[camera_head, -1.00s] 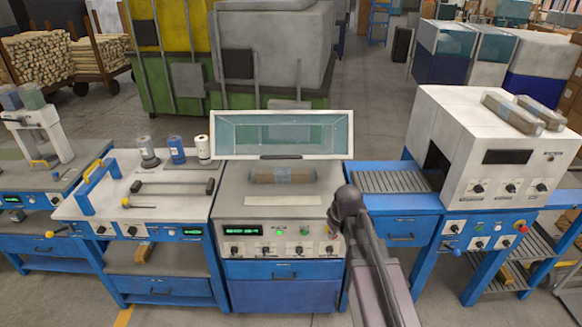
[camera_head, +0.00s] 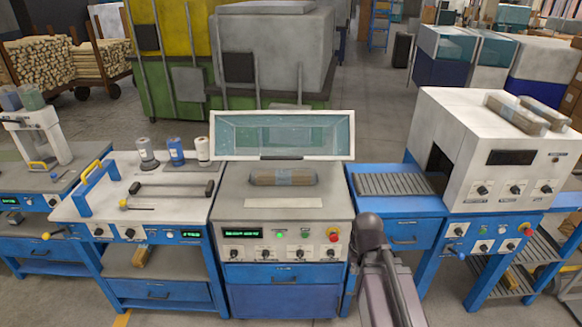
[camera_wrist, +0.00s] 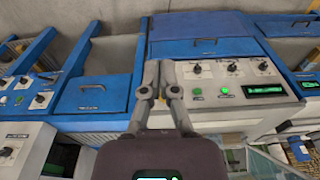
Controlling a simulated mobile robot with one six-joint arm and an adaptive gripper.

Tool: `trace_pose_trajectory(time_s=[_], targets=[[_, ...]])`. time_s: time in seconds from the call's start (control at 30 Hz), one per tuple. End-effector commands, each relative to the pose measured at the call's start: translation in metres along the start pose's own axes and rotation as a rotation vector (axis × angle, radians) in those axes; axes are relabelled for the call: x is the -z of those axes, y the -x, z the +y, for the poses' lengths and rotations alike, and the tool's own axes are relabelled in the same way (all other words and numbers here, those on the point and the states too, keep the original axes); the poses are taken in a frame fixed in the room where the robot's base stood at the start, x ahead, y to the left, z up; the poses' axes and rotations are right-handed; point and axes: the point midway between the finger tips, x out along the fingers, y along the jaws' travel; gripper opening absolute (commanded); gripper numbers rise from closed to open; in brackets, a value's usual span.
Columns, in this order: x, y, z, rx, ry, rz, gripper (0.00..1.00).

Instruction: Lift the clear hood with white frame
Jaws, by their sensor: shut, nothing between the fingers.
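The clear hood with white frame (camera_head: 283,135) stands tilted up at the back of the middle machine in the head view. Its dark handle lies along its lower edge. The machine top (camera_head: 230,192) is exposed below it, with a taped brown bundle (camera_head: 283,177) lying on it. My gripper (camera_wrist: 158,68) shows in the wrist view with its fingers together and nothing between them. Behind the fingers are blue drawer fronts and a knob panel. The fingers are not distinguishable in the head view, where my arm is at the lower right of the machine.
The machine's front panel (camera_head: 270,252) has knobs, a green display and a red stop button (camera_head: 333,235). A roller conveyor (camera_head: 395,184) feeds a white tunnel machine (camera_head: 497,170) on the right. A wrapping bench (camera_head: 140,205) with rolls stands left. Large bins (camera_head: 270,50) stand behind.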

Motion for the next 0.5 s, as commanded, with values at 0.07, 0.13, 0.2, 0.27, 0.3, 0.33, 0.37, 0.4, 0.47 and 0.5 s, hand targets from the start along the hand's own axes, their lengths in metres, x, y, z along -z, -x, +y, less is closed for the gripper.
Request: trace_pose_trajectory(time_s=[0.07, 0.13, 0.2, 0.27, 0.3, 0.33, 0.37, 0.4, 0.47, 0.5], targets=[[0.01, -0.009, -0.003, 0.004, 0.01, 0.034, 0.0], [0.019, -0.014, -0.006, 0.007, 0.018, 0.069, 0.0], [0.029, -0.019, -0.009, 0.011, 0.027, 0.109, 0.0], [0.039, -0.024, -0.012, 0.014, 0.036, 0.146, 0.0], [0.046, -0.027, -0.015, 0.017, 0.043, 0.173, 0.0], [0.052, -0.031, -0.017, 0.019, 0.049, 0.197, 0.0], [0.059, -0.033, -0.019, 0.021, 0.055, 0.221, 0.0], [0.068, -0.038, -0.022, 0.024, 0.063, 0.257, 0.0], [0.084, -0.045, -0.029, 0.029, 0.077, 0.321, 0.0], [0.096, -0.05, -0.033, 0.034, 0.086, 0.369, 0.0]])
